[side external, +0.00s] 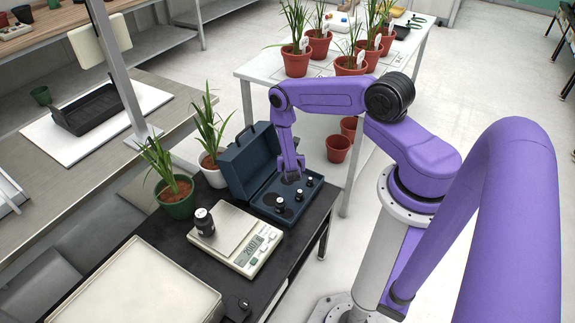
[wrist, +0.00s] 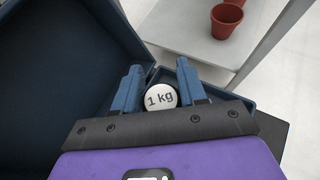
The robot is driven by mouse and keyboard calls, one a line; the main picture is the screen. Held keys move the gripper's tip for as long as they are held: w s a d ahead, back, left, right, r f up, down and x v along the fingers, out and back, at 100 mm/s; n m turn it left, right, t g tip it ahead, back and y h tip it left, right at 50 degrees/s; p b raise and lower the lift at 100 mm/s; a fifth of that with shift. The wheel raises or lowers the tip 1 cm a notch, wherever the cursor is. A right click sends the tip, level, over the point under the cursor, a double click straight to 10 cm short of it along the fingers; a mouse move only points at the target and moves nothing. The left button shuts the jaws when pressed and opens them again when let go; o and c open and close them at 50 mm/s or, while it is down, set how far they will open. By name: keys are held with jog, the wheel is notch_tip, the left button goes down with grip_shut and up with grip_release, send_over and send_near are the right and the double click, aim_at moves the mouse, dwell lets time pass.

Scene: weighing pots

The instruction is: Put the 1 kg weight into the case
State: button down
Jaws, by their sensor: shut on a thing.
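The 1 kg weight (wrist: 160,97), with a white labelled top, sits between the two blue fingers of my gripper (wrist: 161,80) in the wrist view. My gripper is shut on it. In the side view my gripper (side external: 290,174) points down at the back of the open dark blue case (side external: 262,207), close to its raised lid (side external: 246,158). The weight is hard to make out there, and I cannot tell whether its base touches the case. Small dark weights with light tops (side external: 309,182) stand in the case.
A scale (side external: 235,238) with a lit readout stands left of the case, with a larger dark weight (side external: 204,222) on it. A green-potted plant (side external: 176,197) and a white-potted plant (side external: 213,170) stand behind. A pale tray (side external: 140,287) fills the front left.

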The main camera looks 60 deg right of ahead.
jog(key=shift+w+d+f, duration=0.15)
jog(key=shift+w+f, duration=0.15)
jog(key=shift+f, duration=0.55)
jog(key=shift+w+d+f, duration=0.15)
jog(key=shift+w+f, duration=0.1)
jog(key=shift+f, duration=0.55)
jog(key=shift+w+d+f, duration=0.15)
jog(key=shift+w+f, duration=0.15)
jog(key=shift+f, duration=0.55)
jog(key=c, duration=0.6)
grip_release()
jog(key=shift+s, duration=0.1)
jog(key=shift+a, duration=0.15)
